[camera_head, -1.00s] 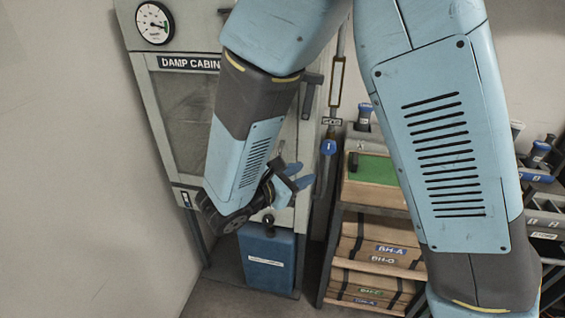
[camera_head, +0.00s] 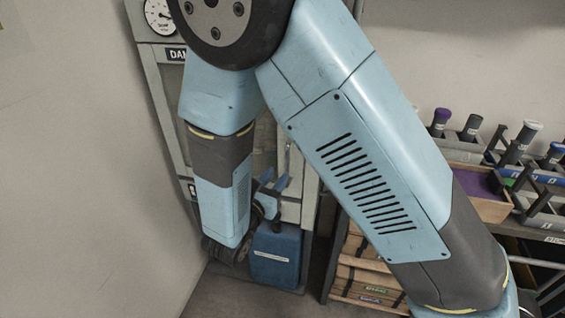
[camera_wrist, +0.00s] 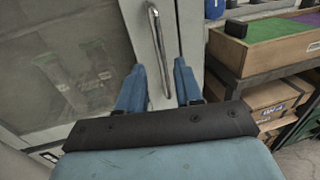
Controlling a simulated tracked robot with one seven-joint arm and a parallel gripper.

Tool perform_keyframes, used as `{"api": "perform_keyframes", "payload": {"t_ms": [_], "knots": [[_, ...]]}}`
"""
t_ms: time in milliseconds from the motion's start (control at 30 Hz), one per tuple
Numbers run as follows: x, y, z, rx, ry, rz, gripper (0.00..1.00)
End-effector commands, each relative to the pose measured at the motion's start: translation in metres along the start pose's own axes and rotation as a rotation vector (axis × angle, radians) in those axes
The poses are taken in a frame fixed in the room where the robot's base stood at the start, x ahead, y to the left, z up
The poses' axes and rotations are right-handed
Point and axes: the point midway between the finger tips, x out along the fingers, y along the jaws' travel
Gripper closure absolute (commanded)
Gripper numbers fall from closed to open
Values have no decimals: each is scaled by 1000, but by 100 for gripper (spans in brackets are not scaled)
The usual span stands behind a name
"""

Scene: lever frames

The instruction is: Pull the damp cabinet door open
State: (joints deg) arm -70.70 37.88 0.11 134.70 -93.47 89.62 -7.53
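The damp cabinet (camera_head: 158,95) stands against the back wall, with its nameplate partly covered by my arm. Its pale door with a glass window (camera_wrist: 65,75) fills the left of the wrist view and looks closed. The vertical metal bar handle (camera_wrist: 155,45) is on the door's right side. My gripper (camera_wrist: 158,66) is open. Its two blue fingers stand on either side of the handle's lower part in the picture; I cannot tell whether the handle lies at fingertip depth. In the head view my gripper (camera_head: 274,183) is in front of the cabinet's lower part, and the handle is not clearly visible.
A blue container (camera_head: 276,262) stands below my gripper at the cabinet's foot. A shelf rack with wooden boxes (camera_head: 362,275) is close on the right, also in the wrist view, with a green-topped tray (camera_wrist: 262,35). A bare wall (camera_head: 70,160) is at left.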

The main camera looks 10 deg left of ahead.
Motion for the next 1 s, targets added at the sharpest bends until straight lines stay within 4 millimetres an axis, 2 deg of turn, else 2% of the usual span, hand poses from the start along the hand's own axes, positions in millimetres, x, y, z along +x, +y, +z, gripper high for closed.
{"api": "perform_keyframes", "payload": {"t_ms": [200, 400, 600, 867, 1000], "knots": [[40, -1, 0, 1, 0, -4, 65], [64, -1, 0, 1, 0, -3, 65], [75, -1, 0, 1, -1, -3, 65], [76, -1, 0, 1, 0, -2, 65], [76, -1, 0, 1, 0, -2, 76]]}}
